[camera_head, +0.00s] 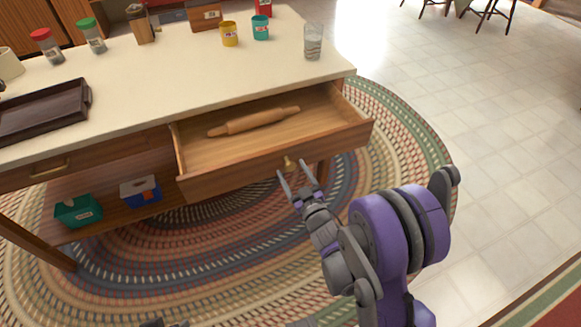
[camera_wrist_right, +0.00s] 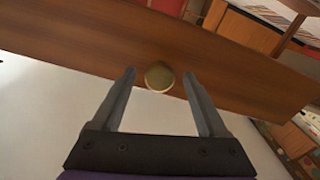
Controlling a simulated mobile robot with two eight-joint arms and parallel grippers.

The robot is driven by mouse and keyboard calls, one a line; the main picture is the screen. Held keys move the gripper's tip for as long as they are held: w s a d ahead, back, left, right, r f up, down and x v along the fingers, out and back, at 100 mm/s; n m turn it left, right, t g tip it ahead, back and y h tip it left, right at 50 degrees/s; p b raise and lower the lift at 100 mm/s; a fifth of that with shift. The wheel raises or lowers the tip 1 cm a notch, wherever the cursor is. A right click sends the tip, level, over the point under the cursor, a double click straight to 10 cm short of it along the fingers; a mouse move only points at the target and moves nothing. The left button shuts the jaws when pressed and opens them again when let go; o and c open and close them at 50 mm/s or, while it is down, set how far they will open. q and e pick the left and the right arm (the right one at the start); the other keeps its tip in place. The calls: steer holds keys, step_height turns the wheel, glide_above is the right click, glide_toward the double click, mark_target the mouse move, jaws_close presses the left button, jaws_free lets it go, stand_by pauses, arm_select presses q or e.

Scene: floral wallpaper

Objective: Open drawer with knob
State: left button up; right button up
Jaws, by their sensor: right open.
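The wooden drawer (camera_head: 225,182) is pulled out from the right part of the kitchen island, with its inside showing. A rolling pin (camera_head: 253,121) lies in it. A round brass knob (camera_head: 289,163) sits on the drawer front. My right gripper (camera_head: 297,178) is open just in front of the knob. In the right wrist view the knob (camera_wrist_right: 159,76) shows between and slightly beyond the tips of the open fingers (camera_wrist_right: 160,85), with no finger visibly touching it. My left gripper cannot be made out; only a small dark piece shows at the bottom edge of the head view.
The island top (camera_head: 190,75) holds a dark tray (camera_head: 45,112), shakers, a yellow cup (camera_head: 229,34), a teal cup (camera_head: 260,27) and a glass (camera_head: 313,42). A teal bin (camera_head: 78,211) and a blue box (camera_head: 140,191) sit on the lower shelf. A braided rug (camera_head: 200,275) covers the floor.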

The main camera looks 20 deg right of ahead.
steer(key=s+b, duration=0.2)
steer(key=s, duration=0.6)
steer(key=shift+s+d, duration=0.2)
steer(key=shift+s, duration=0.15)
